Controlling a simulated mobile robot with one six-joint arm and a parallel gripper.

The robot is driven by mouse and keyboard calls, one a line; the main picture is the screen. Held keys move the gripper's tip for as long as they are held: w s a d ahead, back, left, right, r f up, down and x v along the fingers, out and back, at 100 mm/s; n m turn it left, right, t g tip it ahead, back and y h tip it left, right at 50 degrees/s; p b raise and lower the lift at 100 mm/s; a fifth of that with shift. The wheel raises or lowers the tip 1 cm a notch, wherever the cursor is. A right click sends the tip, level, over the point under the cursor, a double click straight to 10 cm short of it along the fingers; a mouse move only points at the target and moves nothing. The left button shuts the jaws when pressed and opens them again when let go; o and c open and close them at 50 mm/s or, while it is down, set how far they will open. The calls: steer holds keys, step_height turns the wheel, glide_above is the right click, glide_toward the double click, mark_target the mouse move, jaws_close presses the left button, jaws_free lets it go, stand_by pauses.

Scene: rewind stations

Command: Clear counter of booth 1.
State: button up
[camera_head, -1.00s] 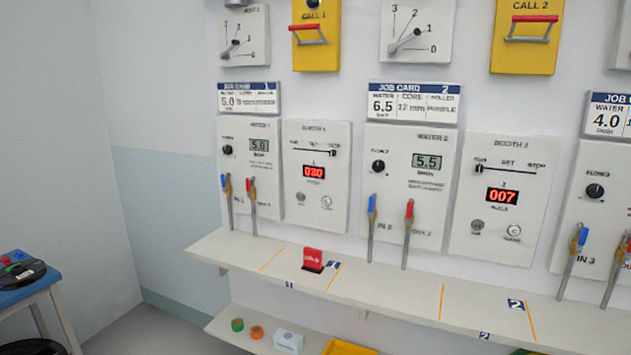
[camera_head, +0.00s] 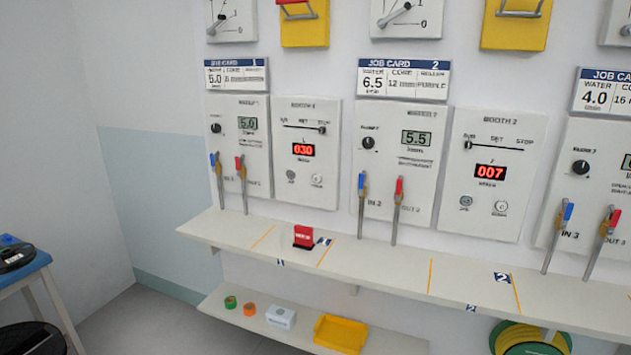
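The booth 1 panel (camera_head: 306,180) is on the wall with a red display reading 030. Next to it on the left is a panel (camera_head: 257,112) showing 5.0, with a blue-handled and a red-handled lever below. The "1" section of the counter (camera_head: 246,232) lies between orange lines. On it a small red block or sign (camera_head: 304,236) with white lettering stands near the right line. No other object shows on that section. My gripper is not in view.
A lower shelf holds a green roll (camera_head: 230,302), an orange roll (camera_head: 249,310), a white box (camera_head: 281,317) and a yellow tray (camera_head: 341,333). A blue-topped table (camera_head: 28,268) with a black item stands at left. A green-yellow coil (camera_head: 530,340) is at lower right.

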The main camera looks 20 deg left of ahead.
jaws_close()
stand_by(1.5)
